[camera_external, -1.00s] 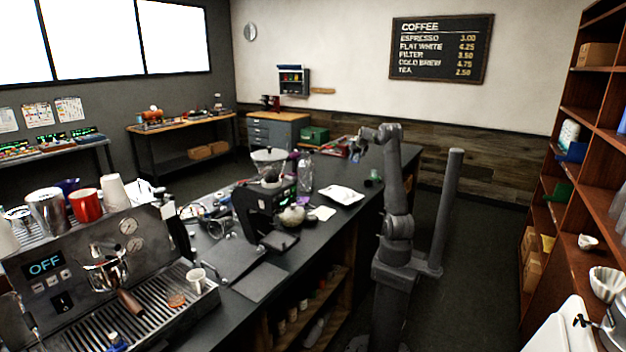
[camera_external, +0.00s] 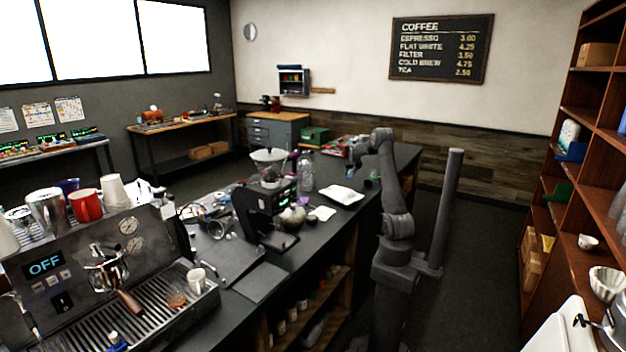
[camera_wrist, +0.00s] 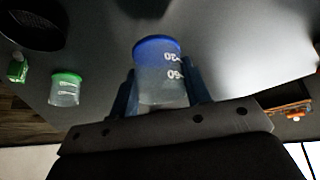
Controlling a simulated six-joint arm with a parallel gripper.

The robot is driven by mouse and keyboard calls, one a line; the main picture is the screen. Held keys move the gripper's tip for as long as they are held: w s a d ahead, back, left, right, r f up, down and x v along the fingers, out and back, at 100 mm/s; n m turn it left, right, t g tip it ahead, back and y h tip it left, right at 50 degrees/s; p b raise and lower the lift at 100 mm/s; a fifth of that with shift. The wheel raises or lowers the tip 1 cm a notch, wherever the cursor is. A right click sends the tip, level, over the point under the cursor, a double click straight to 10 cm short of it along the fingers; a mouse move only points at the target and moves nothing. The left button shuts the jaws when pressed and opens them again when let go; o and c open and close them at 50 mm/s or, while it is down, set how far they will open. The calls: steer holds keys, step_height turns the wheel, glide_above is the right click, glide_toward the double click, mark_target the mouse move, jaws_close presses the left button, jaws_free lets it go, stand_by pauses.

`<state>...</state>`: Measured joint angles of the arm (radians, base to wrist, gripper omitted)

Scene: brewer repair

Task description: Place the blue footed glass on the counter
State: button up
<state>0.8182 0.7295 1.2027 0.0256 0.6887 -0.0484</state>
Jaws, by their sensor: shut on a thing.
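The blue footed glass (camera_wrist: 160,72) is a clear measuring glass with white markings and a blue foot. In the wrist view it sits between the two blue-grey fingers of my gripper (camera_wrist: 163,95), which is shut on it. Its blue foot points towards the top of the picture, over the dark grey counter (camera_wrist: 110,28). I cannot tell whether the foot touches the counter. In the external view my gripper (camera_external: 357,155) is small, over the far part of the counter (camera_external: 285,262), and the glass is hard to make out there.
A green footed glass (camera_wrist: 65,89) stands on the counter close by, with a small green object (camera_wrist: 17,68) and a round black object (camera_wrist: 32,24) beyond it. In the external view a white tray (camera_external: 341,195) and a clear bottle (camera_external: 306,172) stand nearer. Some bare counter surrounds the held glass.

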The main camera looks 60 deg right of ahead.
steer(key=shift+w+f, duration=0.15)
steer(key=shift+w, duration=0.05)
steer(key=shift+a+f, duration=0.1)
steer(key=shift+f, duration=1.85)
steer(key=shift+f, duration=0.15)
steer(key=o, duration=1)
